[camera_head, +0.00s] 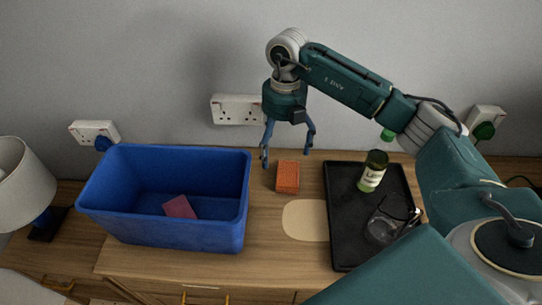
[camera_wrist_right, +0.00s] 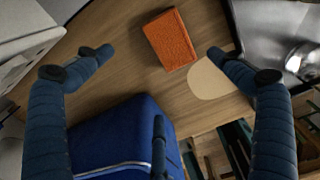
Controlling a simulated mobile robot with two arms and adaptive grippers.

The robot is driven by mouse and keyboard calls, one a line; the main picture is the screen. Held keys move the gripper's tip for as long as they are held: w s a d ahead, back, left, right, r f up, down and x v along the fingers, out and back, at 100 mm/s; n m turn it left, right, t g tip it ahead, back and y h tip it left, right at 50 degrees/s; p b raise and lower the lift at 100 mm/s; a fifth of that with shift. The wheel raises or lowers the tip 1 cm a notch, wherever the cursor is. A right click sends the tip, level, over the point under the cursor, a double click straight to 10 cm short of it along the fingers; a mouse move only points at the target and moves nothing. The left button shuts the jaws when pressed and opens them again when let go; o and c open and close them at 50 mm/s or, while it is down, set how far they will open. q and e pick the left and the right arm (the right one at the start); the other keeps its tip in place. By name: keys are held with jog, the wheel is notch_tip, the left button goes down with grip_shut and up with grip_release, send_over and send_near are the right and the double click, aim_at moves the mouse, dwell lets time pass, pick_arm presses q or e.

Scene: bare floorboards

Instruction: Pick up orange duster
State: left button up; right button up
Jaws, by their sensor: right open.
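The orange duster (camera_head: 288,177) is a small block lying on the wooden cabinet top, between the blue bin and the black tray. My right gripper (camera_head: 289,163) hangs fingers down above and just behind it, open and empty. In the right wrist view the duster (camera_wrist_right: 170,39) lies between the two spread blue fingers (camera_wrist_right: 160,54), towards the top of the picture and touching neither. My left gripper is not in view.
A blue bin (camera_head: 165,235) with a pink block (camera_head: 180,207) inside stands at the left. A black tray (camera_head: 345,255) at the right holds a green-labelled bottle (camera_head: 373,171) and a clear glass jug (camera_head: 385,226). A lamp (camera_head: 24,172) stands far left. The wall is close behind.

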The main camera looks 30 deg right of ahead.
jog(key=p, duration=0.1)
send_over(283, 173)
notch_tip(283, 173, down, 4)
jog(key=shift+s+r, duration=0.15)
jog(key=shift+f, duration=0.3)
notch_tip(283, 173, down, 4)
jog(key=shift+f+p, duration=0.15)
jog(key=shift+p, duration=0.8)
jog(key=shift+f, duration=0.55)
jog(key=c, duration=1.2)
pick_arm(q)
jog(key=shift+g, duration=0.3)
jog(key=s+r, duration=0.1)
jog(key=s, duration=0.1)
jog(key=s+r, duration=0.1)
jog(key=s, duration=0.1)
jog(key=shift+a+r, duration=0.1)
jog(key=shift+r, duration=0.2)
